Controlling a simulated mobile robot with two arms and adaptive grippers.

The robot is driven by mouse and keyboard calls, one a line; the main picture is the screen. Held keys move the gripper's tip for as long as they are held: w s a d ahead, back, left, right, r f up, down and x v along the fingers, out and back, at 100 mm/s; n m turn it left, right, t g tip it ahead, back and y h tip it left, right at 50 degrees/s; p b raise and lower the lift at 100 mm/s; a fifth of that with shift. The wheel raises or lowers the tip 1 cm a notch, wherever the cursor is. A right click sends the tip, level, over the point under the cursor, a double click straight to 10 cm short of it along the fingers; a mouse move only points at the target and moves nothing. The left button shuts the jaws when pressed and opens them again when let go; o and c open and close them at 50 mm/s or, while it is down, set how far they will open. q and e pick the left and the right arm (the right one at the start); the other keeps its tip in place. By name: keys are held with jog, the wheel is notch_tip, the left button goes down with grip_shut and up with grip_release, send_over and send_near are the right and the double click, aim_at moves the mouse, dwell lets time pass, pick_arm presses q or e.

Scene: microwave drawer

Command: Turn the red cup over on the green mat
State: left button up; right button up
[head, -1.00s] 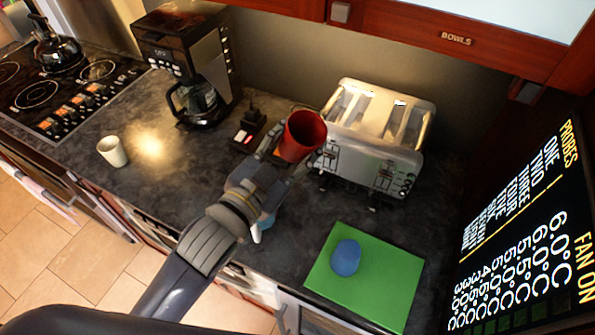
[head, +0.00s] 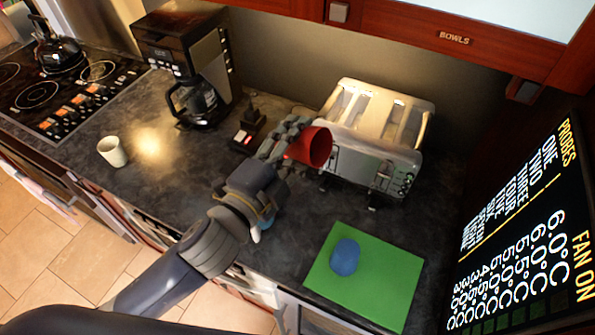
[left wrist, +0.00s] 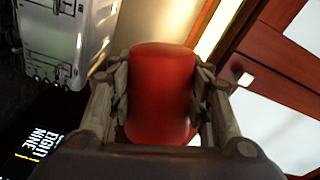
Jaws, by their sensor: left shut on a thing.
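My left gripper (head: 290,139) is shut on the red cup (head: 316,147) and holds it above the counter, in front of the toaster. The cup is tilted onto its side, with its open mouth facing right in the head view. In the left wrist view the red cup (left wrist: 162,92) sits between the two fingers. The green mat (head: 385,285) lies flat on the counter at the lower right, apart from the cup. A blue round object (head: 344,257) is on the mat's upper left part. My right gripper is not in view.
A silver toaster (head: 375,135) stands right behind the cup. A coffee maker (head: 190,70) is at the back left, and a white cup (head: 112,151) is on the left. A dark display (head: 530,235) is at the right. The counter between toaster and mat is clear.

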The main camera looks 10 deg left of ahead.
pick_arm(q)
jog(key=shift+w+a+m, duration=0.1)
jog(key=shift+a+m, duration=0.05)
jog(key=shift+m, duration=1.05)
jog(key=m, duration=0.2)
jog(key=shift+m, duration=0.4)
jog(key=m, duration=0.3)
